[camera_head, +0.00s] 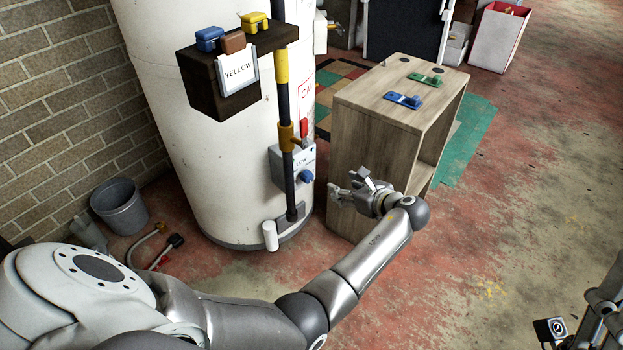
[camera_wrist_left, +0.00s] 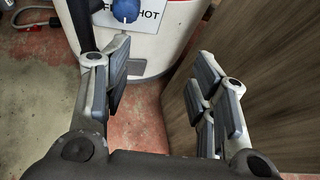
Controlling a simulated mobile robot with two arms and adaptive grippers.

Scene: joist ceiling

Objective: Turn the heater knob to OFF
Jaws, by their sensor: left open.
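The heater is a tall white tank (camera_head: 215,170). A grey control box (camera_head: 281,165) with "LOW" lettering is mounted low on its side, with a blue knob (camera_head: 307,177) on its front.
A wooden cabinet (camera_head: 375,145) stands close right of my left gripper, with blue and green brackets on top. A dark pipe with a yellow sleeve (camera_head: 282,68) runs down the tank beside the control box. A grey bucket (camera_head: 120,206) stands left. The floor at right is clear.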

